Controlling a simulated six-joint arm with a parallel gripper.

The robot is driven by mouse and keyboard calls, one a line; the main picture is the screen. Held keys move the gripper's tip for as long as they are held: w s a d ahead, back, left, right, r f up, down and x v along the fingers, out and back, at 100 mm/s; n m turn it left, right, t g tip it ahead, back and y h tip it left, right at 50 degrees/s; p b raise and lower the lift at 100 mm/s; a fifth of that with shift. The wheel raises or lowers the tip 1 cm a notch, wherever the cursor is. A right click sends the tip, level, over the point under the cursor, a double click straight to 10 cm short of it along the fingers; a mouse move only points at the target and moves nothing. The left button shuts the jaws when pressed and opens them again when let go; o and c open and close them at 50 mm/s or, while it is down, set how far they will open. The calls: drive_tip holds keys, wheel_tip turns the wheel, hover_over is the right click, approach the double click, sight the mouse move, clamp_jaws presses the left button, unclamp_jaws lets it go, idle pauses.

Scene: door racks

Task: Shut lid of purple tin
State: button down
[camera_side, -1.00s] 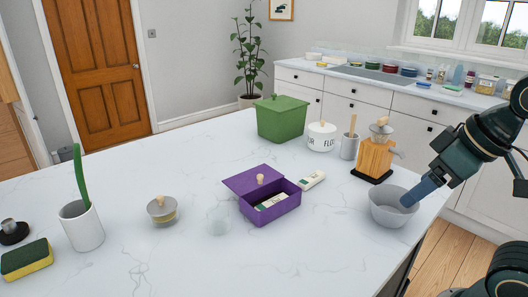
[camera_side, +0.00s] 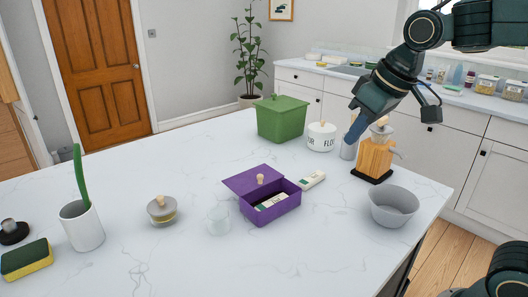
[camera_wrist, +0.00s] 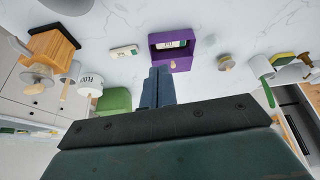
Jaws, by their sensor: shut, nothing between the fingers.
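The purple tin (camera_side: 284,209) stands on the white worktop, and its purple lid (camera_side: 254,180) with a wooden knob (camera_side: 260,178) is slid or tilted back, leaving the front part open. A small white and green packet (camera_side: 272,200) shows inside. In the wrist view the tin (camera_wrist: 187,56) is just beyond my fingertips, the knob pointing toward me. My gripper (camera_side: 354,138) is shut and empty, above the worktop to the right of and behind the tin, in front of the grey utensil pot. It also shows in the wrist view (camera_wrist: 160,72).
A white and green box (camera_side: 313,179) lies close to the tin's right side. A grey bowl (camera_side: 394,206) stands right, a glass (camera_side: 219,220) left.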

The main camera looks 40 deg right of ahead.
drive_tip(key=w+a+f, duration=0.1)
drive_tip(key=w+a, duration=0.1)
drive_tip(key=w, duration=1.1)
drive_tip(key=n+g, duration=0.1)
drive_tip(key=n, duration=0.1)
hover_over(252, 179)
wheel_tip(252, 179, down, 7)
drive_tip(key=shift+s+f, duration=0.1)
drive_tip(key=shift+s, duration=0.2)
drive_tip(key=shift+f, duration=0.1)
drive_tip(key=x, duration=1)
drive_tip(key=shift+s+a, duration=0.1)
drive_tip(key=shift+a, duration=0.1)
drive_tip(key=shift+s, duration=0.3)
drive_tip(key=shift+s+d, duration=0.25)
drive_tip(key=shift+s, duration=0.6)
drive_tip(key=shift+s+d, duration=0.2)
drive_tip(key=shift+s, duration=0.6)
drive_tip(key=shift+s, duration=0.15)
